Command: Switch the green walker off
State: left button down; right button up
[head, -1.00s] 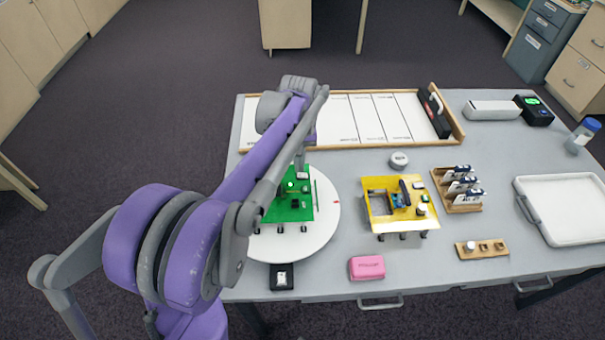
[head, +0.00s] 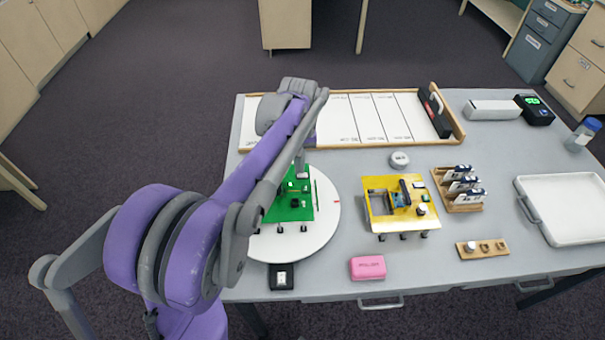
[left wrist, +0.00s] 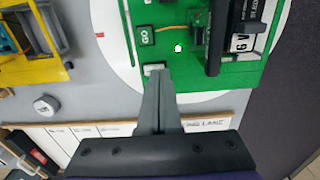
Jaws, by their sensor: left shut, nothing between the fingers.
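The green walker (head: 278,208) stands on a white round turntable (head: 325,222) at the table's left, partly hidden by my left arm. In the left wrist view the walker's green deck (left wrist: 215,75) carries a GO label (left wrist: 146,35), a small glowing light (left wrist: 178,48) and a dark battery pack (left wrist: 243,35) marked 6 V. A small pale switch (left wrist: 154,69) sits near the deck's edge. My left gripper (head: 302,174) is shut and empty. Its fingertips (left wrist: 156,76) are at the pale switch; whether they touch it I cannot tell.
A yellow walker (head: 381,211) stands to the right. A long wooden-rimmed lane board (head: 380,143) lies behind. A pink box (head: 367,267) and a small black box (head: 282,277) are at the front edge. A wooden rack (head: 466,207) and white tray (head: 570,240) are further right.

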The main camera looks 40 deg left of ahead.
pick_arm(q)
jog(key=shift+f+b, duration=0.3)
jog(key=shift+f, duration=0.25)
jog(key=shift+r, duration=0.1)
jog(key=shift+r+p, duration=2.55)
jog(key=shift+r, duration=0.9)
jog(key=shift+d, duration=0.1)
jog(key=s+d+f+m+t+p, duration=0.2)
jog(key=s+d+m+t, duration=0.3)
jog(key=s+d, duration=1.2)
jog(key=f+m, duration=0.1)
jog(key=m, duration=0.2)
